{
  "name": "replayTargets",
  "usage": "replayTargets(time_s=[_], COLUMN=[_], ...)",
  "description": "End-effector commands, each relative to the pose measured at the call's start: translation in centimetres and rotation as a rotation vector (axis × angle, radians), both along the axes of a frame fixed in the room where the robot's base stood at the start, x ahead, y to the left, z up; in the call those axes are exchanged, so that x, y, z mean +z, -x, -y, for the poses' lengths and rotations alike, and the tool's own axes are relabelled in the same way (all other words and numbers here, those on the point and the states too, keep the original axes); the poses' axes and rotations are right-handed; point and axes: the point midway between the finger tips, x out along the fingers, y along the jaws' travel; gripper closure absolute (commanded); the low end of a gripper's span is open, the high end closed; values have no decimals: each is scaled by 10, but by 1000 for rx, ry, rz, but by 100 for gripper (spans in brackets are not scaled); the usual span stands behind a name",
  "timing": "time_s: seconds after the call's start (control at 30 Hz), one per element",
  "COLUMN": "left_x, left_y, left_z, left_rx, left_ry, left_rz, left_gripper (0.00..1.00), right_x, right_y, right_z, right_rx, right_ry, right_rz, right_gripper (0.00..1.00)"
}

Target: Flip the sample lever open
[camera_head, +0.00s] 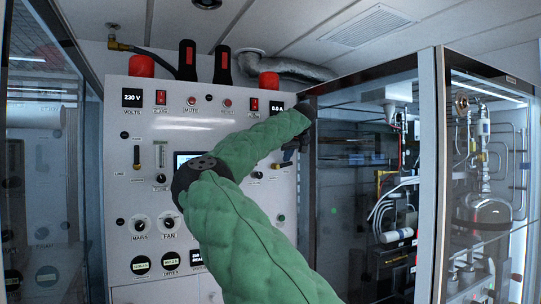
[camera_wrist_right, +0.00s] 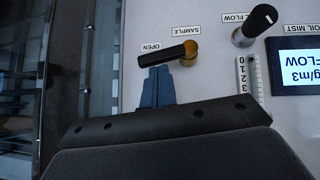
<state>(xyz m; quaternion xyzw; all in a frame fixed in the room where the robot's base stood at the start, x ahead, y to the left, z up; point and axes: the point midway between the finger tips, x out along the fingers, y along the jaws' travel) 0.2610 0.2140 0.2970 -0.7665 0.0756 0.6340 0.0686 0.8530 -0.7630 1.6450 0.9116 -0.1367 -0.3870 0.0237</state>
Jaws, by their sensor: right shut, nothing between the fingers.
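The sample lever (camera_wrist_right: 168,55) shows in the right wrist view, where the panel's labels appear upside down. It has a black handle on a brass-coloured pivot and lies nearly level in that picture, its free end to the left beside the OPEN label (camera_wrist_right: 151,47). My right gripper (camera_wrist_right: 159,70) is shut and empty, its blue fingertips just below the handle; I cannot tell whether they touch it. In the head view my right gripper (camera_head: 289,154) is at the right part of the panel. The lever is hard to make out there. My left gripper is not in view.
The white panel (camera_head: 122,190) carries switches, knobs and gauges. My green right arm covers much of its middle. A glass-fronted cabinet (camera_head: 428,170) stands close on the right. In the wrist view, another black-handled lever (camera_wrist_right: 254,25) and a display (camera_wrist_right: 296,68) are to the right.

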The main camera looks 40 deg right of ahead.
Motion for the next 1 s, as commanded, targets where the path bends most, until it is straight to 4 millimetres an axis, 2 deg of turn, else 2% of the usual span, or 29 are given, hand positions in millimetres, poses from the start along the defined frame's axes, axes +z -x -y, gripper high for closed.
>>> replayTargets(time_s=[0.1, 1.0], left_x=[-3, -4], left_y=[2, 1], left_z=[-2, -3], left_rx=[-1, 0], left_ry=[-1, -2], left_rz=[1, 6], left_gripper=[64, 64], right_x=[-2, -9], right_y=[1, 2], right_z=[4, 9], right_rx=[0, -1], right_ry=[-71, -63], right_rz=[18, 14], right_gripper=[100, 100])
